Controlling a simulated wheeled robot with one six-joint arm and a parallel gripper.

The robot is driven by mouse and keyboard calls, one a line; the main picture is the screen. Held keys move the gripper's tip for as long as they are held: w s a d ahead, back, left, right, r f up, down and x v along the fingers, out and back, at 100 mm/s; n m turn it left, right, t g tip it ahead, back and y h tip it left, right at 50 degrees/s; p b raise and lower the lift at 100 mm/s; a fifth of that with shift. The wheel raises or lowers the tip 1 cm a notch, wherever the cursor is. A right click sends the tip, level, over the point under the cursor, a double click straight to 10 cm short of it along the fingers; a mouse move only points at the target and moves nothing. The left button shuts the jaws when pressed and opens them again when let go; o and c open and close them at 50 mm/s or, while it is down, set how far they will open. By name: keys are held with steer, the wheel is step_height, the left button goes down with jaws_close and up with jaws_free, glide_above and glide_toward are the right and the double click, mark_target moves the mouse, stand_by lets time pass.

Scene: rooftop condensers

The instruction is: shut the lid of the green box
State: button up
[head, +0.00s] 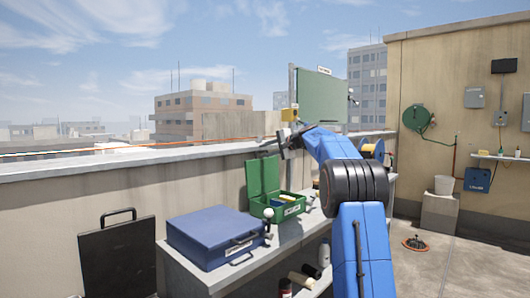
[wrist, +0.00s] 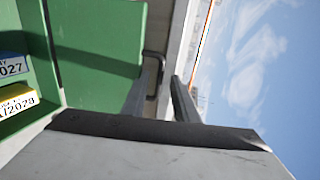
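The green box (head: 281,211) stands on the bench with its lid (head: 263,176) raised upright at the back. In the wrist view the lid's inner face (wrist: 100,35) fills the upper left, with a dark handle (wrist: 154,57) at its edge. My gripper (head: 283,143) is just above the lid's top edge. In the wrist view my gripper (wrist: 162,75) has its two fingers apart, close to the handle. I cannot tell whether a finger touches the handle. Blue and yellow labelled items (wrist: 14,100) lie inside the box.
A closed blue case (head: 213,236) lies left of the green box on the grey bench (head: 188,274). A black case (head: 118,258) stands at the lower left. The parapet wall (head: 120,183) runs behind the bench. Bottles (head: 323,253) are under the bench. Open floor (head: 420,272) lies to the right.

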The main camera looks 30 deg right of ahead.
steer(key=shift+w+a+f, duration=0.1)
steer(key=shift+w+a, duration=0.05)
steer(key=shift+w, duration=0.3)
jaws_close()
stand_by(1.2)
